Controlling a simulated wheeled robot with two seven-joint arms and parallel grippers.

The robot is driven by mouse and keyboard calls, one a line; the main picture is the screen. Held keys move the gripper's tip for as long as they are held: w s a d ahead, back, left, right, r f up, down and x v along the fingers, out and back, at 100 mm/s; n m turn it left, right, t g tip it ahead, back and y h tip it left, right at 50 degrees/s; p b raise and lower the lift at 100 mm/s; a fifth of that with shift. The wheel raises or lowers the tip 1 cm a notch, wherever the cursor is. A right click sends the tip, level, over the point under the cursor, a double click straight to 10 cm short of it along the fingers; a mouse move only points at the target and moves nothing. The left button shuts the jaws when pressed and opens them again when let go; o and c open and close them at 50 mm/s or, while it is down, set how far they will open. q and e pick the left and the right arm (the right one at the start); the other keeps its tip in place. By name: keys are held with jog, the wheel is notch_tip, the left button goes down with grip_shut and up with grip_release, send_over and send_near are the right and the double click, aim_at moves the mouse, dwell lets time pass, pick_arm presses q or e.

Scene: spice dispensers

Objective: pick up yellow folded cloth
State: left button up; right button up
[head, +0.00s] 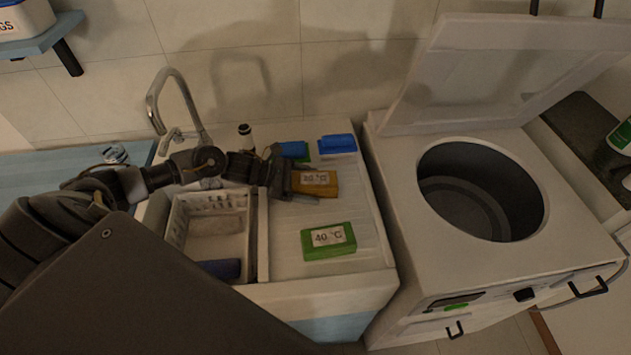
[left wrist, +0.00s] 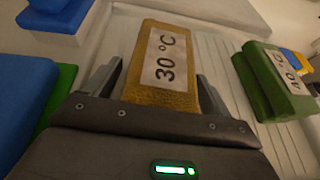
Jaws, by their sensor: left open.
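The yellow folded cloth (head: 319,184) lies on the ribbed white drainboard and bears a white "30 °C" label. My left gripper (head: 304,184) reaches it from the left, with its fingers on either side of the cloth's near end. In the left wrist view the yellow cloth (left wrist: 158,66) sits between the two open fingers of my left gripper (left wrist: 158,82), with a small gap showing beside them. The far end of the cloth extends beyond the fingertips. My right gripper is not in view.
A green cloth (head: 328,241) labelled "40 °C" lies nearer the front. Blue cloths (head: 338,144) lie behind the yellow one. A white basket (head: 213,230) stands left, below the faucet (head: 172,98). An open top-loading washer (head: 480,190) stands right.

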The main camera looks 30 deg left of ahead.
pick_arm(q)
jog(key=c, duration=1.1)
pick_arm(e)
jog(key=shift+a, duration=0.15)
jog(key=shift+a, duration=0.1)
